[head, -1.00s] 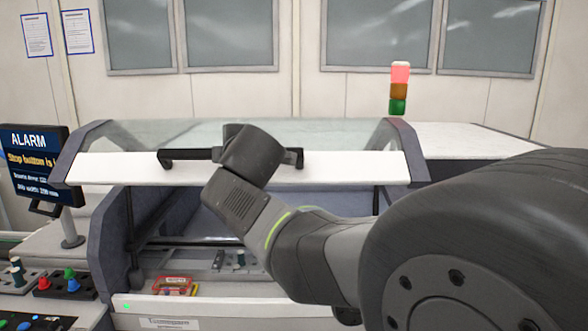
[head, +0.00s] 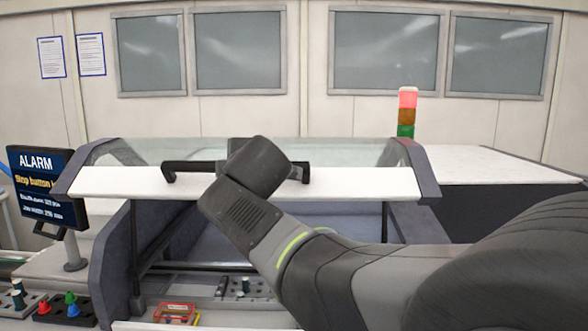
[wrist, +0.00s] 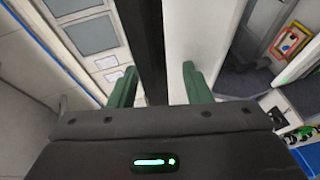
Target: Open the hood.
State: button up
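The hood has a clear glass top and a white front bar (head: 345,183). It stands raised, with an open gap between its front bar and the machine's front edge. A black handle (head: 190,167) is fixed along the white bar. My wrist covers the handle's middle in the head view and hides my fingers there. In the wrist view my gripper (wrist: 159,68) has its two green fingers apart, one on each side of the black handle bar (wrist: 148,40). Gaps show between the bar and both fingers.
An alarm screen (head: 47,187) stands left of the hood. A red-topped signal tower (head: 407,112) rises behind it at the right. Inside the machine are a red box (head: 174,312) and small parts. Coloured pegs (head: 70,305) sit at the lower left.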

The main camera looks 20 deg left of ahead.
jog(key=shift+s, duration=0.1)
jog(key=b+v, duration=0.2)
jog(key=v, duration=1.1)
jog(key=shift+s+d, duration=0.2)
jog(key=shift+d, duration=0.1)
jog(key=shift+r, duration=0.15)
